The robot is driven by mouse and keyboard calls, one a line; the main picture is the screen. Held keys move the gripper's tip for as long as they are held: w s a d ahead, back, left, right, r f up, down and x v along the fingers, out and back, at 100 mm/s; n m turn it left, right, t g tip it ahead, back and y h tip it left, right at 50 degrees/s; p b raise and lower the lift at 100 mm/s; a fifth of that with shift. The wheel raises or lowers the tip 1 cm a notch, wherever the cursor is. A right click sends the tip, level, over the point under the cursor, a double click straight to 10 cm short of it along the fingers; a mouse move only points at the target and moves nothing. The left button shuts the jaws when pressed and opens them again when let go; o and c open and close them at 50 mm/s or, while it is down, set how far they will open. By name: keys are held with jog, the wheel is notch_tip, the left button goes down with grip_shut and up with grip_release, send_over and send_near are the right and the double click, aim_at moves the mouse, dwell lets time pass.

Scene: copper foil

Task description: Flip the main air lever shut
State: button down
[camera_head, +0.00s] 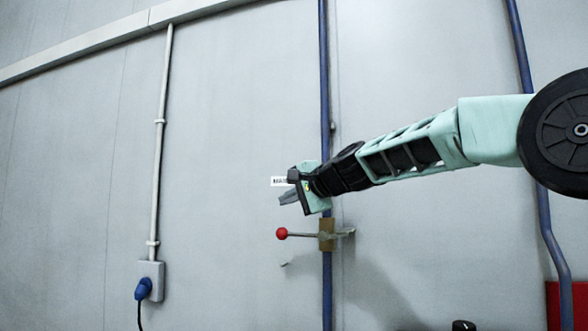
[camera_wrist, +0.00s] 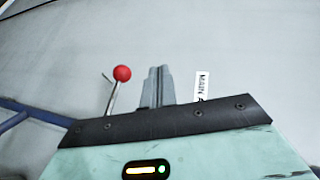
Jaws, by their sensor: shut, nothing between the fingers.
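The main air lever (camera_head: 301,235) is a thin metal handle with a red ball knob (camera_head: 282,233) at its left end. It lies about level, across the blue pipe, on a brass valve body (camera_head: 327,234). In the wrist view the red knob (camera_wrist: 122,73) and part of its rod show left of the fingers. My gripper (camera_head: 286,199) is above the lever and a little right of the knob, apart from it in the head view. Its fingers (camera_wrist: 157,86) are together and hold nothing. A white label (camera_wrist: 201,86) reading "MAIN" with the rest hidden is on the wall.
The blue vertical pipe (camera_head: 324,90) runs behind my wrist. A grey conduit (camera_head: 160,130) leads down to a socket box with a blue plug (camera_head: 143,289) at left. Another blue pipe (camera_head: 543,220) and a red object (camera_head: 567,305) are at right. The wall left of the knob is clear.

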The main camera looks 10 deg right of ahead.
jog(key=s+r, duration=0.4)
jog(key=r, duration=0.1)
jog(key=shift+d+r, duration=0.2)
jog(key=shift+r, duration=0.15)
